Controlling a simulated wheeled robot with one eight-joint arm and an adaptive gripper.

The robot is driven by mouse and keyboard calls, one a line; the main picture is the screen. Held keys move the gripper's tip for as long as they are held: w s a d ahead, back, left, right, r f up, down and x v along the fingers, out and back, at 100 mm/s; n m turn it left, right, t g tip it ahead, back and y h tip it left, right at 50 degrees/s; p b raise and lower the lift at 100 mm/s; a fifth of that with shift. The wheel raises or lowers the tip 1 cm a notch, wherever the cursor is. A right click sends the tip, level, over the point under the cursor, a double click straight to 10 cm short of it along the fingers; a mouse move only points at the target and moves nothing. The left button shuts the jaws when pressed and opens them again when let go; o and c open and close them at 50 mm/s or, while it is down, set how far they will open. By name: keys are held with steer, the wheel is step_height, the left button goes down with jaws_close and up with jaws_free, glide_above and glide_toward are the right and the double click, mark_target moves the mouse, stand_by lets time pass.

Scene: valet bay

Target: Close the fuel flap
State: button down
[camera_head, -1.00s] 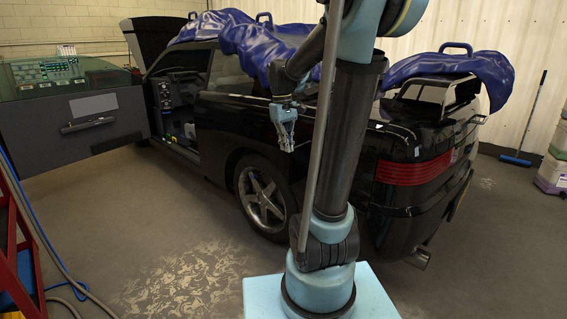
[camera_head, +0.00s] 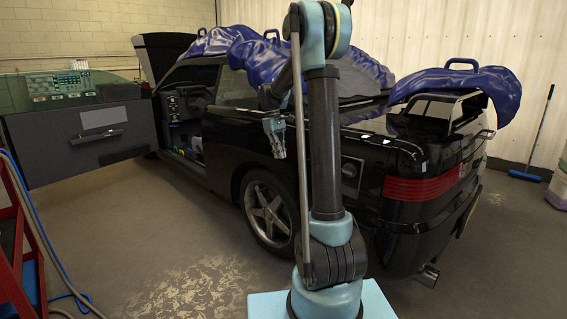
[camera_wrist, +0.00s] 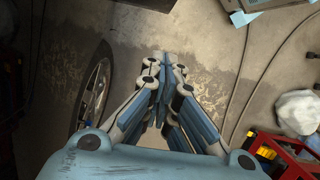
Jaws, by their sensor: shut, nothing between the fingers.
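The fuel filler recess (camera_head: 351,176) is a squarish opening with a round shape inside, on the black car's rear side panel in the head view. It lies just right of my upright arm column, which covers the panel on its left. I cannot make out the flap itself; it may be hidden behind my arm. My gripper (camera_head: 279,154) hangs pointing down left of the column, in front of the car's side above the rear wheel. It is shut and empty, apart from the recess. In the wrist view my gripper's fingers (camera_wrist: 163,66) are together above the floor.
The black car (camera_head: 225,140) has its door (camera_head: 85,150) open at the left. Blue covers (camera_head: 460,82) lie over the car. A red rack (camera_head: 18,240) with hoses stands at the left edge. A blue squeegee (camera_head: 525,175) leans on the right wall. Floor in front is clear.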

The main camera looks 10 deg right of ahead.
steer(key=s+d+f, duration=0.4)
steer(key=f, duration=0.4)
steer(key=shift+s+f, duration=0.35)
